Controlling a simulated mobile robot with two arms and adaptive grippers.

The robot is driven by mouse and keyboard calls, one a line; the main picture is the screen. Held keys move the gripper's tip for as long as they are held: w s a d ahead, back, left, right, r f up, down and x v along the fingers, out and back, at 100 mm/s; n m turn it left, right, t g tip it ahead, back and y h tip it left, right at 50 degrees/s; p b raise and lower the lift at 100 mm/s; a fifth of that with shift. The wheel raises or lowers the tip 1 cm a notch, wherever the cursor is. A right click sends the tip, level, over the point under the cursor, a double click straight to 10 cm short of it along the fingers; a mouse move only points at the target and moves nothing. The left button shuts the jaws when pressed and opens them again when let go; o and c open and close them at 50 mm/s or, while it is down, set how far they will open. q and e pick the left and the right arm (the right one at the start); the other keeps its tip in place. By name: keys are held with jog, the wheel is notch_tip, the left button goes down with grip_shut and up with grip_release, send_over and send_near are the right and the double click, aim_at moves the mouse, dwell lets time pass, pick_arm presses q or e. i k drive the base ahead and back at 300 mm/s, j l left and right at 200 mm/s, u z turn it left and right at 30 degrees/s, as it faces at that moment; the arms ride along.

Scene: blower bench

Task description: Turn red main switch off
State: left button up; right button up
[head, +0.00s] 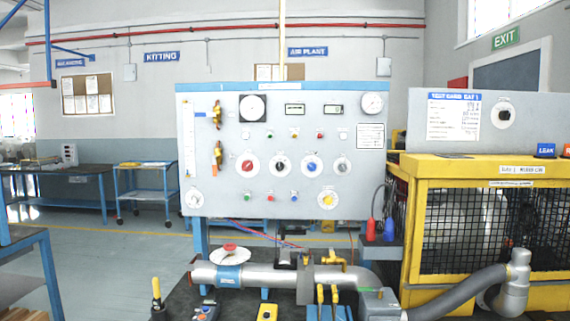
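The grey control panel (215,120) stands upright in the middle of the view. A red rotary knob (248,166) on a white round plate is at the left of a row of knobs on it. I cannot read its label or tell its exact setting. To its right are a black knob (280,167), a blue knob (312,166) and a grey knob (343,167). A yellow knob (328,200) is at the lower right. Neither of my grippers shows in the head view.
Below the panel, a grey pipe (262,277) with a red-topped round part (230,249) and yellow valve handles (334,260) crosses the bench. A yellow caged cabinet (480,168) stands at the right. A blue cart (145,182) is at the left. The floor between is clear.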

aim_at(247, 165)
jog(key=i+l, duration=0.65)
jog(key=l, duration=0.25)
jog(key=i+l+u, duration=0.1)
jog(key=i+l, duration=0.25)
jog(key=l, duration=0.15)
